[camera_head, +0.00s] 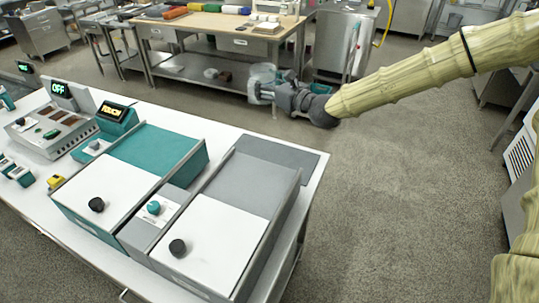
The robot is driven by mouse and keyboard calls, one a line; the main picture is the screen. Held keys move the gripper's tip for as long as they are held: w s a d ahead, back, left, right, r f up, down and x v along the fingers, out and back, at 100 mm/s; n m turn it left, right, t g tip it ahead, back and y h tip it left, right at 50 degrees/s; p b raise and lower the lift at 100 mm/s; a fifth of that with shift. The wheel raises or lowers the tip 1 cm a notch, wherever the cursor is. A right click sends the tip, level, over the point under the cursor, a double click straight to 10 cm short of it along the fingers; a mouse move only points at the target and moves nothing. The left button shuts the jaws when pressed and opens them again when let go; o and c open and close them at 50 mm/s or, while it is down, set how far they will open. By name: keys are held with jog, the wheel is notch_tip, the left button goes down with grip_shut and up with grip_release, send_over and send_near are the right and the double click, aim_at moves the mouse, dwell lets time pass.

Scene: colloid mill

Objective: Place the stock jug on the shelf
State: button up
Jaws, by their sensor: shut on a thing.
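My gripper (264,92) reaches in from the right and is shut on a pale, see-through vessel, which looks like the stock jug (262,74). The jug is small in view and partly hidden by the gripper, so its exact tilt is hard to tell. Both appear in front of the right end of a wooden-topped workbench (215,24). A lower metal shelf (185,66) runs under that bench, to the left of the jug. I cannot tell whether the jug touches the bench or is apart from it.
A white table at the front left holds a teal-lidded unit (150,150), a grey-lidded unit (238,190) and a control box with a lit display (113,112). Small items lie on the lower shelf. A steel cabinet (340,45) stands right of the bench. Grey floor is clear at centre right.

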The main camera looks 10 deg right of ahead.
jog(key=shift+s+f+b, duration=0.1)
jog(key=shift+f+b, duration=0.3)
jog(key=shift+f, duration=0.1)
notch_tip(320, 180, down, 12)
jog(key=w+b, duration=0.1)
jog(key=b, duration=0.7)
send_over(266, 155)
jog(key=shift+f, duration=5.15)
jog(key=shift+a, duration=0.1)
jog(key=shift+f, duration=0.15)
jog(key=o, duration=1.2)
